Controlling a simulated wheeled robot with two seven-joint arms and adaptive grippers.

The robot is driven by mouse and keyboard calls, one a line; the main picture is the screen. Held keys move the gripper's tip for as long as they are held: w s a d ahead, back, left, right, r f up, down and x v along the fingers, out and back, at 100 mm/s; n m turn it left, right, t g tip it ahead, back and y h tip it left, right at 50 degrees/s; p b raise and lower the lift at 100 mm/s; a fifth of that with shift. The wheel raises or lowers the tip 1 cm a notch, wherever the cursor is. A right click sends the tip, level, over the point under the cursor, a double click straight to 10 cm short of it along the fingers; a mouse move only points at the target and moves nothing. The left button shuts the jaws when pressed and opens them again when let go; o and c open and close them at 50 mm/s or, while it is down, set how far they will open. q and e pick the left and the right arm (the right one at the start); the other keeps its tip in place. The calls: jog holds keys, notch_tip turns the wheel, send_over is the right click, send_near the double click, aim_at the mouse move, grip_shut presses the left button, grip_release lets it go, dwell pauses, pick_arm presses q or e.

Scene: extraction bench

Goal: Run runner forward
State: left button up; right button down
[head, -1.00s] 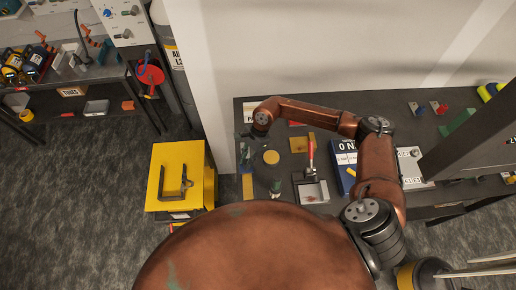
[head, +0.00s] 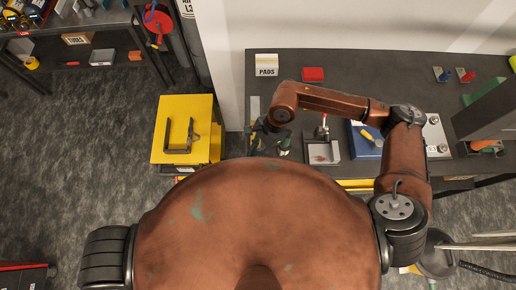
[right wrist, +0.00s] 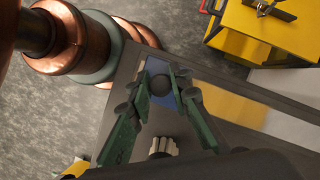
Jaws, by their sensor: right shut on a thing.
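A dark round knob (right wrist: 161,85), which seems to be the runner's, sits between the green fingers of my right gripper (right wrist: 161,78) in the right wrist view. The fingers are shut on it. The knob stands over the blue part (right wrist: 207,88) of a coloured strip, with yellow (right wrist: 236,108) and pale parts farther right. In the head view my right gripper (head: 266,138) is low at the bench's left end, and my arm and body partly cover it. The strip's grey end (head: 254,106) shows beyond it. The runner's base is hidden. My left gripper is out of view.
A yellow cabinet (head: 166,142) stands left of the bench, with floor farther left.

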jog(key=shift+s, duration=0.3)
jog(key=c, duration=1.8)
grip_release()
jog(key=shift+s, duration=0.1)
jog(key=shift+o, duration=0.2)
jog(key=shift+w, duration=0.2)
jog(key=shift+r, duration=0.25)
jog(key=v, duration=1.1)
jog(key=shift+d+r, duration=0.15)
jog(key=shift+r, duration=0.05)
jog(key=shift+w, duration=0.1)
